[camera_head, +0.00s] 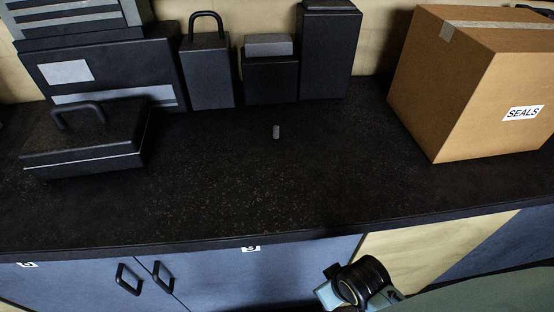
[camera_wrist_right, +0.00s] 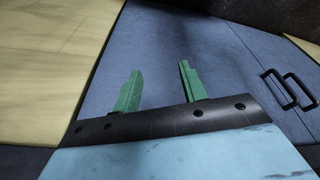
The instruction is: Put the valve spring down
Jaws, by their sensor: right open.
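The valve spring (camera_head: 276,132) looks like a small grey cylinder in the head view. It stands on the dark bench top (camera_head: 220,190), near the middle, apart from everything else. My right gripper (camera_wrist_right: 160,68) shows in the right wrist view with its two green fingers apart and nothing between them. It is in front of the blue cabinet doors, below the bench top. In the head view part of my right arm shows at the lower edge, well away from the spring. My left gripper is not in view.
A cardboard box (camera_head: 455,85) labelled SEALS stands at the right of the bench. A dark handled case (camera_head: 85,140) and several dark boxes (camera_head: 270,75) line the left and back. The front middle of the bench is clear. Cabinet handles (camera_head: 129,280) stick out below.

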